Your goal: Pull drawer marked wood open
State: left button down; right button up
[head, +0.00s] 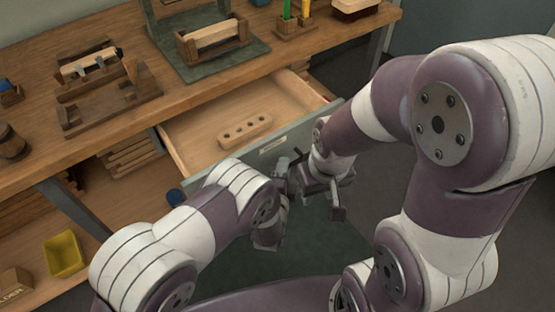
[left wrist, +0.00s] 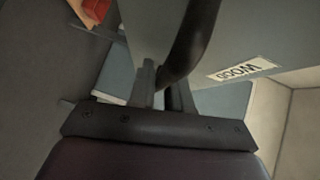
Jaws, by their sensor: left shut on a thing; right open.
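The wood drawer (head: 205,131) stands pulled out from under the bench, with a pale block with several holes (head: 245,130) inside it. Its grey-blue front carries a white label (left wrist: 240,68) reading WOOD in the left wrist view. My left gripper (head: 287,170) is at the outer side of the front, shut on the dark curved handle (left wrist: 190,45), which runs between its fingers. My right gripper (head: 338,200) is open and empty, close beside the left one, in front of the drawer. The arms hide part of the drawer front.
The wooden bench top (head: 120,120) holds a fixture on a green mat (head: 210,65), a wooden jig (head: 100,85) and a pen holder (head: 293,25). A yellow bin (head: 65,254) sits on the lower shelf. Open floor lies in front of the drawer.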

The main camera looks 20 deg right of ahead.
pick_arm(q)
jog(key=s+d, duration=0.2)
jog(key=s, duration=0.5)
jog(key=shift+s+d+p, duration=0.3)
jog(key=shift+d+p, duration=0.05)
jog(key=shift+p, duration=0.1)
pick_arm(e)
jog(key=shift+s+r, duration=0.25)
jog(key=shift+r, duration=0.35)
pick_arm(q)
jog(key=c, duration=1.2)
grip_release()
